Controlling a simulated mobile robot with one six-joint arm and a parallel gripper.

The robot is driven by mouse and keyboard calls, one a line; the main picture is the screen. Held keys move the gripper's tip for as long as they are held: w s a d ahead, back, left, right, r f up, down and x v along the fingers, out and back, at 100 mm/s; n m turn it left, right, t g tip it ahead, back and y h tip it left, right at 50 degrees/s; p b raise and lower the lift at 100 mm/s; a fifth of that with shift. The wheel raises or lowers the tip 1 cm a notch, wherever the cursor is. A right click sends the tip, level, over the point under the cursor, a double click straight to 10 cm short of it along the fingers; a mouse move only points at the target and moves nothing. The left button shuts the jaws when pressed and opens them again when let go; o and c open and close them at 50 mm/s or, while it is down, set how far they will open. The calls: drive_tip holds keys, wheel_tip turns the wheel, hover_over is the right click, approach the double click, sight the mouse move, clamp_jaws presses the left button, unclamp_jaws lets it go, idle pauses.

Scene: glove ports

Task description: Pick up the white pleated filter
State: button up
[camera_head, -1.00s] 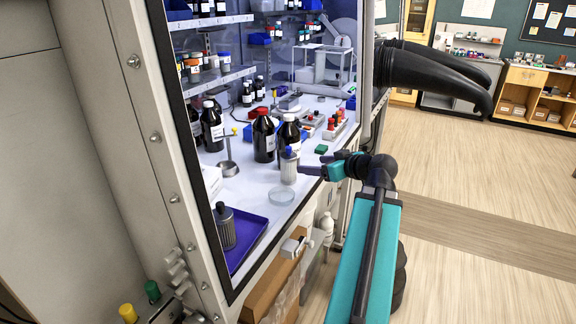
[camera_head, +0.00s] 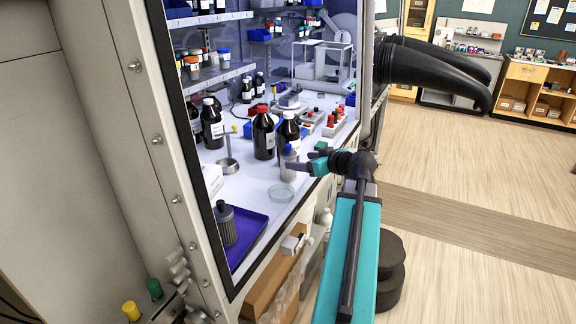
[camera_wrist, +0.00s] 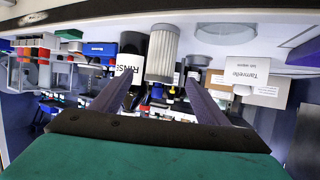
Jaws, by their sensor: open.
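In the wrist view my gripper (camera_wrist: 158,84) has clear gaps on both sides of the filter. I cannot tell whether the fingertips are beside it or just short of it.
Dark bottles (camera_head: 264,135) stand just behind the filter. A glass dish (camera_head: 281,192) lies in front of it. A purple tray (camera_head: 250,232) holds a dark grey pleated filter (camera_head: 226,226) at the front left. The cabinet's frame (camera_head: 172,165) edges the opening.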

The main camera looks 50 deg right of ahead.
sight(294, 159)
drive_tip(key=shift+x, duration=1.65)
drive_tip(key=shift+w+p, duration=0.1)
drive_tip(key=shift+p, duration=0.25)
drive_tip(key=shift+w+f+p, duration=0.1)
drive_tip(key=shift+w+p, duration=0.25)
drive_tip(key=shift+w, duration=0.15)
drive_tip(key=shift+p+x, duration=0.85)
drive_tip(key=shift+x, duration=1.1)
drive_tip(key=shift+f, duration=0.15)
drive_tip(key=c, duration=1.2)
